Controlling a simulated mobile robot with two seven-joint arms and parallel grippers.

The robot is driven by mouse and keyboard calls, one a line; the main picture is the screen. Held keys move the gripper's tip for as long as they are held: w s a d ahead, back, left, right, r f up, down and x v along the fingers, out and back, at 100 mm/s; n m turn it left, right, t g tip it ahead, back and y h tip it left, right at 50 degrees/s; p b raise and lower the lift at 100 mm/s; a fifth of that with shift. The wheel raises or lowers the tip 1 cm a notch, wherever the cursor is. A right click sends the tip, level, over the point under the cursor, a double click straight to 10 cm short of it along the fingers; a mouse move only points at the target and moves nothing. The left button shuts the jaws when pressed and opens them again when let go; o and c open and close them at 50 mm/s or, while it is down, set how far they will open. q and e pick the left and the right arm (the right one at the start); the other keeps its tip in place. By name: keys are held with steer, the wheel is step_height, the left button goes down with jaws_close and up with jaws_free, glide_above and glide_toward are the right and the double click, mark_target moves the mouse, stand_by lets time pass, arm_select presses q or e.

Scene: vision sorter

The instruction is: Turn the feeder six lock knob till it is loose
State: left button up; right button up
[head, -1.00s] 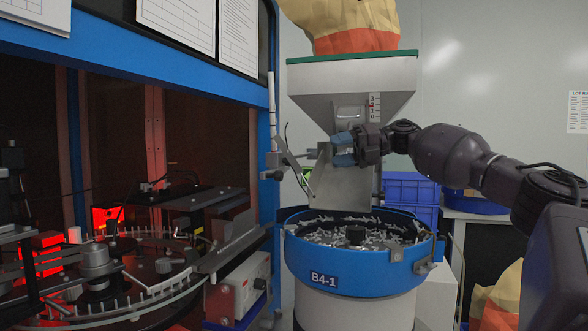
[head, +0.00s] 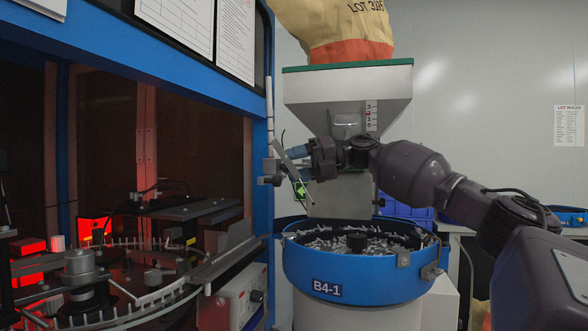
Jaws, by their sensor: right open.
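My right gripper (head: 299,161) is open, its blue-tipped fingers pointing left in front of the lower hopper and chute. A small dark knob (head: 272,180) shows on a bracket beside the blue machine frame, just left of the fingertips. It looks apart from them, and I cannot tell whether it is the lock knob. No label reading six is legible. The gripper and arm hide part of the hopper outlet and chute. My left gripper is not in view.
A thin slanted plate (head: 286,160) stands close to my right fingers. Blue crates (head: 400,210) sit behind.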

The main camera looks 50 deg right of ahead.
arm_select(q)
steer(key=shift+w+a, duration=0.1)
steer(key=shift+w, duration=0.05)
arm_select(e)
steer(key=shift+c, duration=0.5)
steer(key=c, duration=0.8)
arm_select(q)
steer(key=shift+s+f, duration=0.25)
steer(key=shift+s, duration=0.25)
arm_select(e)
steer(key=shift+c, duration=0.2)
steer(key=shift+r, duration=0.1)
